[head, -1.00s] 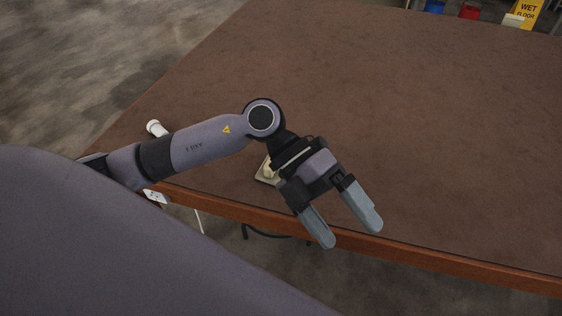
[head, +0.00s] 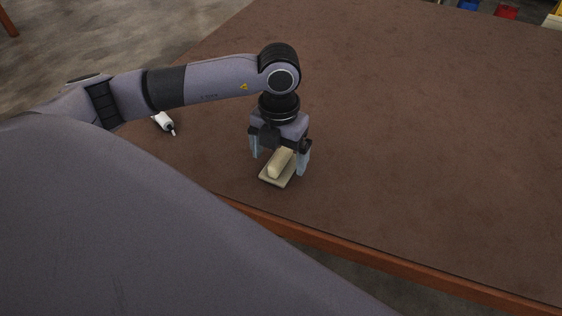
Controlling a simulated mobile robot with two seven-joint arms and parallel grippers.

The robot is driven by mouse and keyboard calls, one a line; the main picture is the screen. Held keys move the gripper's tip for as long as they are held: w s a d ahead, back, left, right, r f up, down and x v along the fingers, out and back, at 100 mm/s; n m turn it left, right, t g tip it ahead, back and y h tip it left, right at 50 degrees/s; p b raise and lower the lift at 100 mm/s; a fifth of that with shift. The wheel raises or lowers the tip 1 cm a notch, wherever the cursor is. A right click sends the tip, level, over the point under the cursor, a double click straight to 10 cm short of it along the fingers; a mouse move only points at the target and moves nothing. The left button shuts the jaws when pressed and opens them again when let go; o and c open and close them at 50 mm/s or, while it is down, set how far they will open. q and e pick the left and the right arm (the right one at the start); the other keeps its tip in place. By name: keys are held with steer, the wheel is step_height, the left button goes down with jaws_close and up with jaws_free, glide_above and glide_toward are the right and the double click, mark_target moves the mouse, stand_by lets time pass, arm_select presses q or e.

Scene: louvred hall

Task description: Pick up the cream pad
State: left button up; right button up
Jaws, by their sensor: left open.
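The cream pad (head: 277,169) lies on the brown table near its front edge. It shows as a raised cream block on a thin, flat beige base; I cannot tell whether the two are one piece. My left gripper (head: 278,164) is open and points down over it. One grey finger is on the left of the block and the other on the right, with gaps visible. The gripper's body hides the far end of the pad. I cannot tell how far the fingertips are above the table. My right gripper is not in view.
A white object with a dark tip (head: 164,123) lies on the table (head: 420,130) at the left, below my forearm. The table's wooden front edge runs close below the pad. The table to the right is clear. Blue and red items (head: 506,11) stand beyond the far edge.

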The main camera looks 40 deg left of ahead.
mark_target(280, 156)
arm_select(q)
steer(key=shift+f, duration=0.75)
steer(key=c, duration=1.1)
steer(key=shift+c, duration=0.2)
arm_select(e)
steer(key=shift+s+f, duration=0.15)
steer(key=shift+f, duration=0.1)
arm_select(q)
steer(key=shift+r, duration=0.15)
steer(key=shift+r, duration=0.3)
step_height(280, 156, up, 19)
steer(key=p, duration=0.2)
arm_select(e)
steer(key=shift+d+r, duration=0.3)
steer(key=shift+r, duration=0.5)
arm_select(q)
steer(key=shift+r, duration=0.1)
